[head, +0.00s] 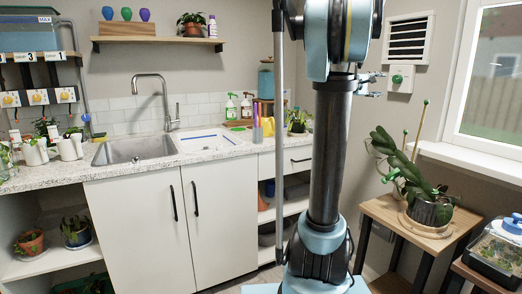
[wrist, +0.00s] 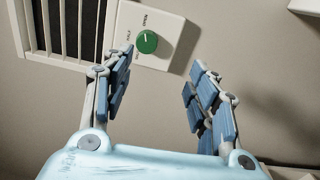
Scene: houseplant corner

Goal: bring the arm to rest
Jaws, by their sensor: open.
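My gripper (wrist: 155,70) is open and empty in the wrist view, with its two blue-padded fingers well apart. Beyond the fingertips is a white wall control box (wrist: 165,25) with a green knob (wrist: 147,42). In the wrist view the knob shows nearer the left finger, and no finger is seen touching it. In the head view my gripper (head: 375,84) shows small, partly hidden behind my arm. The control box with its green knob (head: 397,79) is just right of it. My arm is raised.
A black-slatted vent (head: 408,39) is above the control box. A wooden stand (head: 385,212) with a staked potted plant (head: 430,211) is at the right, below a window (head: 492,80). A counter with a sink (head: 136,149) is at the left.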

